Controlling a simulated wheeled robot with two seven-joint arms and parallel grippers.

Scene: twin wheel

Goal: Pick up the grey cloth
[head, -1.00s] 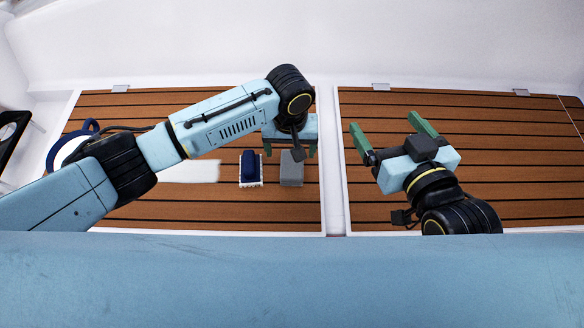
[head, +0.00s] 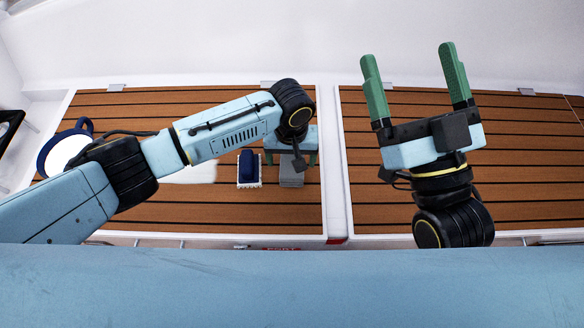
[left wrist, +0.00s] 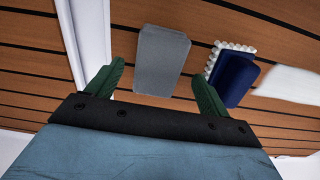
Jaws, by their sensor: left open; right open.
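The grey cloth (head: 291,172) lies on the wooden slatted surface as a small flat rectangle, partly hidden in the head view by my left gripper. The left wrist view shows the cloth (left wrist: 162,60) just beyond the fingertips and roughly between them. My left gripper (left wrist: 158,82) is open and empty, pointing down over the surface; its fingers also show in the head view (head: 291,158). My right gripper (head: 414,62) is open and empty, with its green fingers pointing toward the back wall, over the right panel.
A blue brush with white bristles (head: 249,168) lies just left of the cloth, and it also shows in the left wrist view (left wrist: 234,78). A white flat thing (head: 197,173) lies further left. A blue-rimmed round thing (head: 62,150) stands at the far left. A white strip (head: 331,150) divides the panels.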

